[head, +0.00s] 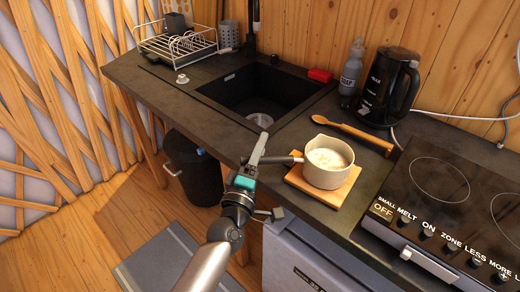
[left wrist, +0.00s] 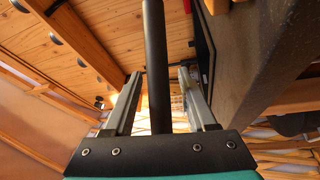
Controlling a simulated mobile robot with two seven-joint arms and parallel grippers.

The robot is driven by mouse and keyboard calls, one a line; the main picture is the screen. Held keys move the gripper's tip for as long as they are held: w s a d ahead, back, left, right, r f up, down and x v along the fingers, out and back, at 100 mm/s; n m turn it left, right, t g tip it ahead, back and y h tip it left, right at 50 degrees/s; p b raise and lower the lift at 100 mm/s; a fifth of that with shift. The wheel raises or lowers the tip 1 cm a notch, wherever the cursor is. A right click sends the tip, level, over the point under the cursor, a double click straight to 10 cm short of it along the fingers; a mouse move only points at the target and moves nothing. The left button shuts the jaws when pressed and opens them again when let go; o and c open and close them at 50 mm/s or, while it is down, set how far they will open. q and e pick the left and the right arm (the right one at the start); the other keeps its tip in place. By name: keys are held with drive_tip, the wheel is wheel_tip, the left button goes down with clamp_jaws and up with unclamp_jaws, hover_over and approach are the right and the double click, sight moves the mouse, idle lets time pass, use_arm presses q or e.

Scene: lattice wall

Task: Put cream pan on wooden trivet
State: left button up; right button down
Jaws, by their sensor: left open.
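The cream pan (head: 328,165) stands upright on the square wooden trivet (head: 343,193) on the dark counter, with pale contents inside. Its dark handle (head: 283,160) points left, past the counter's front edge. My left gripper (head: 259,148) is at the handle's free end, open. In the left wrist view the handle (left wrist: 157,60) runs between the two spread fingers (left wrist: 158,80), with a gap visible on each side. The pan's body and the trivet are out of that view. My right gripper is not in view.
A wooden spoon (head: 352,132) lies behind the pan. A black kettle (head: 390,88) and grey bottle (head: 351,68) stand behind it. The stove (head: 440,205) is to the right, the sink (head: 262,95) to the left. A dark bin (head: 190,170) stands below the counter.

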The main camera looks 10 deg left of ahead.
use_arm(q)
drive_tip(key=shift+r, duration=0.2)
drive_tip(key=v, duration=1.2)
wheel_tip(320, 180, down, 18)
drive_tip(key=s+a+m+g, duration=0.1)
drive_tip(key=s+m+g, duration=0.2)
drive_tip(key=m+g, duration=0.25)
drive_tip(key=s+a+f+m+g+y, duration=0.1)
drive_tip(key=s+a+f+m+g, duration=0.15)
drive_tip(key=s+f, duration=0.4)
drive_tip(key=s+a+f+m+g+y, duration=0.1)
drive_tip(key=s+a+f+m+g, duration=0.15)
drive_tip(key=f, duration=0.75)
drive_tip(key=s+a+f+m+g, duration=0.2)
drive_tip(key=s+f, duration=0.1)
drive_tip(key=s, duration=0.4)
drive_tip(key=s+a+f+m+g+y, duration=0.1)
drive_tip(key=s+f+m+g, duration=0.1)
drive_tip(key=s, duration=0.6)
drive_tip(key=s+a+f+m+g+y, duration=0.1)
drive_tip(key=s+a+f+m+g, duration=0.1)
drive_tip(key=s+f, duration=0.4)
drive_tip(key=shift+s+a+f+g, duration=0.3)
drive_tip(key=shift+s+g, duration=0.55)
drive_tip(key=shift+s, duration=0.35)
